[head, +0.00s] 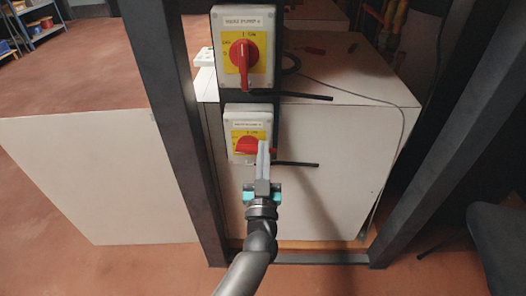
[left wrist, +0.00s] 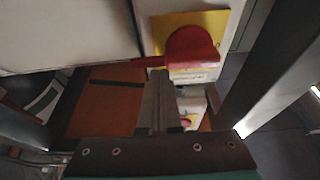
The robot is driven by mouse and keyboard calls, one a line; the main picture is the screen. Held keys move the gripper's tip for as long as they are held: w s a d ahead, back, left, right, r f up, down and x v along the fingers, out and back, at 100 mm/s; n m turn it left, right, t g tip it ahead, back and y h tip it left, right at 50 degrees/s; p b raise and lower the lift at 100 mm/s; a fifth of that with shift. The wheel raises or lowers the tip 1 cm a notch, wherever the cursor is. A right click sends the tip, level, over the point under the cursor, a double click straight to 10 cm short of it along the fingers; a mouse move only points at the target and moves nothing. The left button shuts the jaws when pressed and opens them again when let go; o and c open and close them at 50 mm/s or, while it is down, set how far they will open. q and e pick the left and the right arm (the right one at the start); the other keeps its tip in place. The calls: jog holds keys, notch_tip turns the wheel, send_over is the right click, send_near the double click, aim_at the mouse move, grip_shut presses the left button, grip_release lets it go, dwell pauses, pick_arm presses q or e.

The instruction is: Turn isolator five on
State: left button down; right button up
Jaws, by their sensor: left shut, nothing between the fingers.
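Two isolators with red rotary handles on yellow plates are mounted one above the other on a dark post in the head view. The upper isolator (head: 219,40) has its handle (head: 243,66) standing vertical. The lower isolator (head: 232,118) has its red handle (head: 244,146) lying about horizontal. Their label numbers are too small to read surely. My left gripper (head: 263,146) is shut and empty, its fingertips at the right part of the lower handle and hiding some of it. In the left wrist view, the fingertips (left wrist: 162,76) are close beside a red handle (left wrist: 192,48); contact is unclear.
Dark upright posts stand left (head: 168,110) and right (head: 440,130) of the isolators. A large white box (head: 330,150) stands behind them. Black cables (head: 290,164) stick out to the right beneath each isolator. A pale panel (head: 95,175) is at left.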

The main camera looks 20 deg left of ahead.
dwell(0.4)
pick_arm(q)
jog(key=shift+f+m+p, duration=0.1)
jog(key=shift+m+p, duration=0.2)
jog(key=shift+m, duration=0.2)
jog(key=shift+h, duration=0.4)
pick_arm(e)
jog(key=shift+w+f, duration=0.1)
jog(key=shift+f, duration=0.55)
pick_arm(q)
jog(key=shift+f+m, duration=0.1)
jog(key=shift+m, duration=0.3)
pick_arm(e)
jog(key=shift+f, duration=0.25)
